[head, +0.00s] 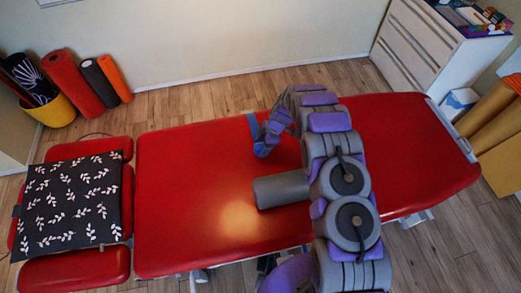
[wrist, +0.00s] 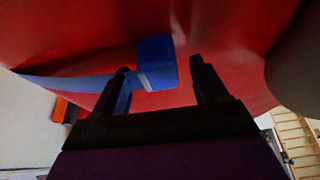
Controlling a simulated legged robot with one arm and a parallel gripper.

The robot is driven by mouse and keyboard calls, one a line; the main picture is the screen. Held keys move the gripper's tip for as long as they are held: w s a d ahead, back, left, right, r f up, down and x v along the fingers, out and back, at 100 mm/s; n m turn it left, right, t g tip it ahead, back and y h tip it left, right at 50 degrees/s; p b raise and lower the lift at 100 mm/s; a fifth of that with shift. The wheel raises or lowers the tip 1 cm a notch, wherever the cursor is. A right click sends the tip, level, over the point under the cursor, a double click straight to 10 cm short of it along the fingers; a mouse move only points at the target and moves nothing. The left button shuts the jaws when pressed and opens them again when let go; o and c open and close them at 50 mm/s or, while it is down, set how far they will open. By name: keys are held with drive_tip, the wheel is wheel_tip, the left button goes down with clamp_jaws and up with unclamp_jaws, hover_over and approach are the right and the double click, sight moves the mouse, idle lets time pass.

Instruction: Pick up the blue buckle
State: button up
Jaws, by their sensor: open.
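The blue buckle (wrist: 157,62) shows in the wrist view as a small block, with a flat blue strap (wrist: 70,84) running from it to the left. It is against the red padded surface of the treatment table (head: 190,190). My gripper (wrist: 160,66) is open, with one dark finger on each side of the buckle in this view. In the head view my arm arches down to the table, and my gripper partly hides the blue buckle and strap there.
A grey roller (head: 280,190) lies on the table near my gripper. A patterned dark cloth (head: 68,200) covers the left end section. Rolled mats (head: 74,85) and a yellow bin (head: 54,112) stand at the back left. A white drawer cabinet (head: 420,45) stands at the back right.

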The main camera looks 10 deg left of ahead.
drive_tip(key=shift+x, duration=0.9)
drive_tip(key=shift+r, duration=0.15)
drive_tip(key=c, duration=0.6)
drive_tip(key=shift+a, duration=0.1)
drive_tip(key=c, duration=0.5)
drive_tip(key=shift+r, duration=0.1)
